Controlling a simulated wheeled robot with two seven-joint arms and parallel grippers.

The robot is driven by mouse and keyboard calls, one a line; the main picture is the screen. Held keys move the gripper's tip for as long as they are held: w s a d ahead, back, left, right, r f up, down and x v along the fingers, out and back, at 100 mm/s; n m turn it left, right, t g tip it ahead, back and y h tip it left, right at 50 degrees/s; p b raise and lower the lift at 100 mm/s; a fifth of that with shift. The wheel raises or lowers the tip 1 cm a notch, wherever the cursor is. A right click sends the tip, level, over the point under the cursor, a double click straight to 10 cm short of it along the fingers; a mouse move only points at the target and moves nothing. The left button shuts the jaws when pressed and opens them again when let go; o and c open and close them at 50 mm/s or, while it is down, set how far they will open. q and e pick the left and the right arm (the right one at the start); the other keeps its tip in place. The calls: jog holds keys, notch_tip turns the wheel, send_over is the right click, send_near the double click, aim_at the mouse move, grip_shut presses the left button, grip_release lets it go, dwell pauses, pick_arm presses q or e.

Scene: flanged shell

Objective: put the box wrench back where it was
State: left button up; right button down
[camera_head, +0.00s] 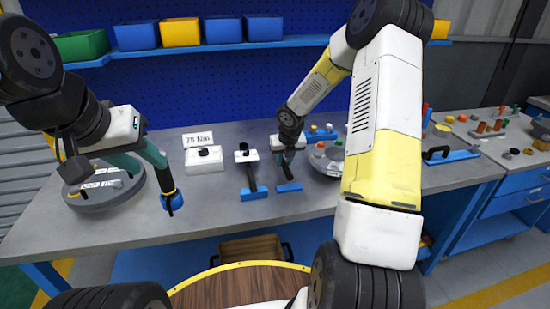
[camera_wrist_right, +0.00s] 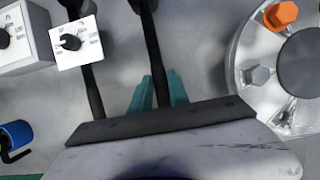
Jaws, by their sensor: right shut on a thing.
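My right gripper (camera_head: 289,156) is shut on a dark, long-handled tool, which I take for the box wrench (camera_head: 286,171). In the right wrist view the tool's black shaft (camera_wrist_right: 153,48) runs between the teal fingers (camera_wrist_right: 157,92) to a dark end at the top edge. A small blue block (camera_head: 288,187) lies on the table just below the wrench in the head view; I cannot tell whether they touch. My left gripper (camera_head: 150,163) is over the left of the table, with a blue cylinder with a black hooked key (camera_head: 171,200) at its fingertips; its grip is unclear.
A dial-headed wrench (camera_head: 247,170) with a blue block (camera_head: 254,193) stands just left of the held wrench. Left of it is a white box with a knob (camera_head: 204,160). The flanged shell (camera_wrist_right: 250,75) is close on the right. A grey disc (camera_head: 105,190) lies at far left.

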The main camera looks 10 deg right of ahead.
jog(key=shift+w, duration=0.25)
jog(key=shift+d+f, duration=0.1)
jog(key=shift+f, duration=1.65)
jog(key=c, duration=1.3)
grip_release()
jog(key=shift+o, duration=0.2)
